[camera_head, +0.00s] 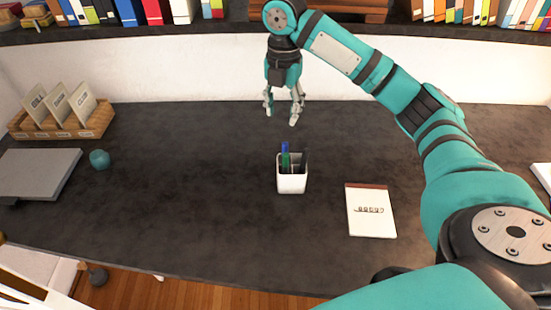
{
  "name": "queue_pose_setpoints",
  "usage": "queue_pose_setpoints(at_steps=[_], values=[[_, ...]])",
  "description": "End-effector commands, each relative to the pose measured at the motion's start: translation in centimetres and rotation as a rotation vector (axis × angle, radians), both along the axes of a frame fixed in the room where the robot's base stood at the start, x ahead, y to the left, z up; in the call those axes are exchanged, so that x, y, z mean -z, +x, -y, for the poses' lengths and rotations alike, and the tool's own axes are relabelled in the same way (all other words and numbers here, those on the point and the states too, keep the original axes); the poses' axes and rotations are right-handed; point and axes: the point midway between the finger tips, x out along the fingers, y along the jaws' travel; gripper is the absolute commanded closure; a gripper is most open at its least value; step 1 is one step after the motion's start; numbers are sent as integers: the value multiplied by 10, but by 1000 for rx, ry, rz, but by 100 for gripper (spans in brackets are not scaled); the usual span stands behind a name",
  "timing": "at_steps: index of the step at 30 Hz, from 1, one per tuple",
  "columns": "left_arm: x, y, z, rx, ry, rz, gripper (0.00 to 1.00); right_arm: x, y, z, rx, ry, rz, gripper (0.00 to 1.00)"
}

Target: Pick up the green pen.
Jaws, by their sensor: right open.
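A white square pen cup (291,184) stands upright near the middle of the dark desk. A green pen (285,160) stands in it, with blue at its top; I cannot tell whether the blue is a second pen. Darker items in the cup are hard to make out. The lower ends are hidden by the cup wall. My right gripper (281,117) points down, open and empty, above and behind the cup in the picture, apart from the pen. My left gripper is not in view.
A notepad (371,215) lies right of the cup. A teal round object (99,159), a grey flat item (36,173) and a wooden box with cards (98,122) are at the left. Shelves of books run along the top. Desk around the cup is clear.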

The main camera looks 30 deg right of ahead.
Motion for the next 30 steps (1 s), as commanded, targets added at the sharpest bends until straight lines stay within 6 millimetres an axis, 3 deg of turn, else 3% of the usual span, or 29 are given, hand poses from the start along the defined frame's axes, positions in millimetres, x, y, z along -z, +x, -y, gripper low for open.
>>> queue_pose_setpoints(at_steps=[2,9,11,14,21,25,30], values=[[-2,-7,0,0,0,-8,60,14,-2,0,-1,-1,-7,55],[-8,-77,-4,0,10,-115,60,66,-2,0,0,-1,-5,55],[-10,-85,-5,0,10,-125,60,79,-2,0,0,-1,-6,55],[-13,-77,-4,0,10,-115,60,96,-2,0,1,-1,-3,55],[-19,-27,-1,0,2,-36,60,116,-2,0,0,-1,1,55],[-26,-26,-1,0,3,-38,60,129,-2,3,1,-1,-4,55],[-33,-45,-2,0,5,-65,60,155,-2,6,0,-1,-3,55]])
